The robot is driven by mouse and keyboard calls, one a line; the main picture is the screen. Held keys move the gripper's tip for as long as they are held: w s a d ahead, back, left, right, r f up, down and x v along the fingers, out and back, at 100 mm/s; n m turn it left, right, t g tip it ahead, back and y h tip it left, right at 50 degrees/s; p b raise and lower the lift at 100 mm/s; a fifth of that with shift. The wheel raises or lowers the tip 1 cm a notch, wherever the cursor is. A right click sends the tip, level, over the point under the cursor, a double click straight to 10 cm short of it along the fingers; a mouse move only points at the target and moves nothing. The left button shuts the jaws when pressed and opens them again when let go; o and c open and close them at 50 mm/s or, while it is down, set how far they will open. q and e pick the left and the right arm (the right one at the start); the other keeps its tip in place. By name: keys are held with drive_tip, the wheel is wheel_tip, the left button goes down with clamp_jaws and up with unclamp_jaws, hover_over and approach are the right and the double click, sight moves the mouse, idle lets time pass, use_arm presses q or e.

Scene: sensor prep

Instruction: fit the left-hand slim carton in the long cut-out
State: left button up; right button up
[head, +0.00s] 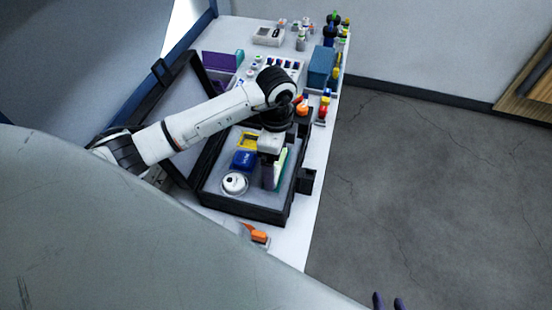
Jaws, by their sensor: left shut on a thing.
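My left gripper (270,178) reaches down into the open black case (245,213) on the table. It is shut on a slim pale green and white carton (282,166), which stands close against the fingers on their right side. The fingers and wrist hide part of the carton and the foam under it. I cannot make out the long cut-out or tell whether the carton's lower end is inside it. My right gripper (388,302) shows only as two dark purple fingertips at the bottom edge, apart and empty, over the floor.
The case's grey foam also holds a white round object (234,183), a blue object (243,160) and a yellow piece (247,141). Its lid (180,100) stands open at left. An orange object (260,237) lies near the front. A blue box (321,67) and small coloured parts crowd the back.

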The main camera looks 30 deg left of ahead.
use_arm(q)
drive_tip(key=shift+f, duration=0.15)
idle(0.5)
drive_tip(key=o, duration=0.8)
drive_tip(key=shift+s, duration=0.1)
drive_tip(key=shift+r+p, duration=0.85)
wheel_tip(320, 180, up, 2)
drive_tip(key=shift+r+p, duration=0.15)
drive_tip(key=shift+p, duration=1)
drive_tip(key=shift+r+p, duration=0.55)
drive_tip(key=shift+r, duration=0.1)
drive_tip(key=shift+r+p, duration=0.9)
drive_tip(key=shift+r, duration=0.05)
drive_tip(key=shift+f, duration=0.1)
use_arm(e)
drive_tip(key=r, duration=0.1)
drive_tip(key=d+r, duration=0.1)
drive_tip(key=s+r, duration=0.1)
drive_tip(key=r, duration=0.1)
drive_tip(key=shift+d, duration=0.4)
